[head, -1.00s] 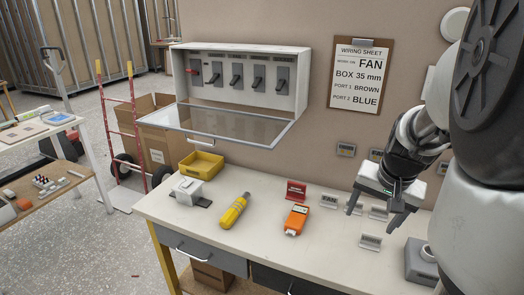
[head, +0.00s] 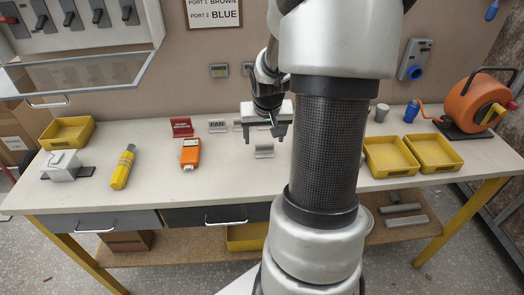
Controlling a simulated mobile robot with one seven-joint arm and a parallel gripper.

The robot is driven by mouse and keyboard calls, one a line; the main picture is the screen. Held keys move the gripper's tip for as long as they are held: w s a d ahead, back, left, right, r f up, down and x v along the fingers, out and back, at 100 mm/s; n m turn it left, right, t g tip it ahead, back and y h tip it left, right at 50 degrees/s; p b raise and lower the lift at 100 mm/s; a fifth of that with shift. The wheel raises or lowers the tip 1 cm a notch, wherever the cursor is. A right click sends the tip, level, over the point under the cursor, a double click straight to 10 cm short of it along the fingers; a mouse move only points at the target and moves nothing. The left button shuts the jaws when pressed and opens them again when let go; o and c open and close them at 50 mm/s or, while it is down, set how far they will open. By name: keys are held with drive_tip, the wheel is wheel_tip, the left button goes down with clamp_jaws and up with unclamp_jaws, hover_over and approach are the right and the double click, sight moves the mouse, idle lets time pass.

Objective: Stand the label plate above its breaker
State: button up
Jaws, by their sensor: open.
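The label plate marked FAN (head: 217,126) stands on the workbench, left of my gripper. A similar small grey plate (head: 264,150) stands nearer the bench front; its lettering is too small to read. My gripper (head: 264,138) is open, pointing down, with its fingers just above and to either side of this nearer plate in the picture. I cannot tell the height gap. At least one more plate (head: 238,124) is partly hidden behind the gripper. The breaker box (head: 100,48) is on the wall at upper left, cut by the frame, with several black-levered breakers (head: 97,14) and its clear cover hanging open.
Yellow trays (head: 388,172) and an orange cable reel (head: 478,103) are right. My arm hides part of the bench.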

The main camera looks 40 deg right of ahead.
sight(264, 144)
drive_tip(key=x, duration=0.1)
drive_tip(key=b+x, duration=0.1)
drive_tip(key=x, duration=0.2)
drive_tip(key=shift+s+f, duration=0.2)
drive_tip(key=shift+f, duration=0.15)
drive_tip(key=shift+w+d+f+b, duration=0.15)
drive_tip(key=shift+w+f+b, duration=0.05)
drive_tip(key=shift+f+b, duration=0.1)
drive_tip(key=c, duration=1.2)
